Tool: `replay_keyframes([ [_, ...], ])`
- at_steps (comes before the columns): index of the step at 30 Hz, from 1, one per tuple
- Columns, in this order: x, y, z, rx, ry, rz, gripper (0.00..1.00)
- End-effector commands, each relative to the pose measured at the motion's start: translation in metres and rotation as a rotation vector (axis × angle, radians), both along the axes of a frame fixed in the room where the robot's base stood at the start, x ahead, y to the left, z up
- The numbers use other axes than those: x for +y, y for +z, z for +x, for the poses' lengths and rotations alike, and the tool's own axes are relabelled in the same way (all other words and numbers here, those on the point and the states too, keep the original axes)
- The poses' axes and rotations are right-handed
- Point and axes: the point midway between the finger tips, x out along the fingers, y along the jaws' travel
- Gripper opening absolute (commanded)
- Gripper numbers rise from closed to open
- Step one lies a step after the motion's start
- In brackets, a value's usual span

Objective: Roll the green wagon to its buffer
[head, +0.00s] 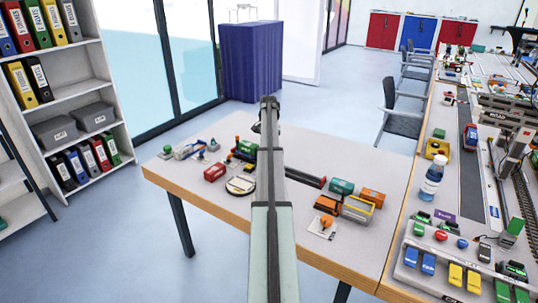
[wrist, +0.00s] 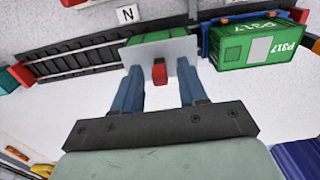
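The green wagon (wrist: 165,38) shows in the wrist view as a green body behind a pale upright plate (wrist: 148,54) with a red knob (wrist: 158,73). Contact with the plate cannot be told. A red block (wrist: 22,76) stands at the track's left end and looks like a buffer. In the head view my arm hides the wagon and gripper; part of the track (head: 305,178) shows.
A white "N" label (wrist: 128,14) lies behind the track. An orange block (head: 372,197) and a red box (head: 214,172) stand on the table.

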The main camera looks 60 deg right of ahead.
Motion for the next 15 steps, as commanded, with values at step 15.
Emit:
replay_keyframes([
  [15, 0.0001, 0.0002, -0.0004, 0.000, 0.000, 0.000, 0.00],
])
